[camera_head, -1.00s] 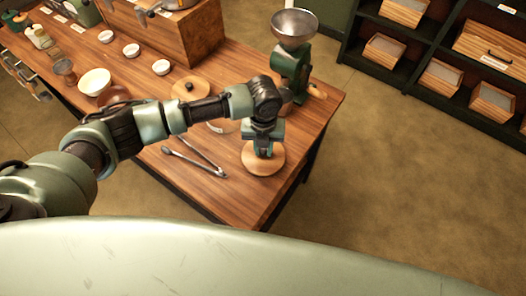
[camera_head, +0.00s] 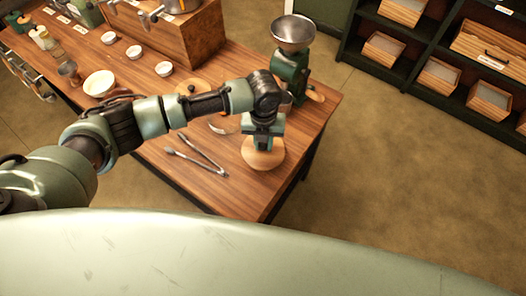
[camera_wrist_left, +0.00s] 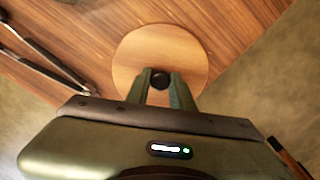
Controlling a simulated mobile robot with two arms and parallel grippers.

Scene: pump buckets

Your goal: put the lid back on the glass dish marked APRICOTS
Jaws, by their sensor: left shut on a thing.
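A round wooden lid (camera_head: 263,155) with a dark knob is at the table's right front part, below my left gripper (camera_head: 264,142). In the left wrist view the gripper (camera_wrist_left: 160,82) is shut on the knob, and the lid (camera_wrist_left: 160,45) spreads out beyond the fingers. I cannot tell how far the lid is above the table. A clear glass dish (camera_head: 222,125) shows partly just behind my left forearm, left of the lid; no label on it can be read. Another wooden lid or covered dish (camera_head: 190,87) is partly hidden behind the arm. My right gripper is not in view.
Metal tongs (camera_head: 196,154) lie left of the held lid. A green grinder (camera_head: 290,67) with a metal hopper stands behind it. Several white bowls and a wooden box (camera_head: 172,42) stand farther back. The wooden table (camera_head: 225,190) is bare at its front corner.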

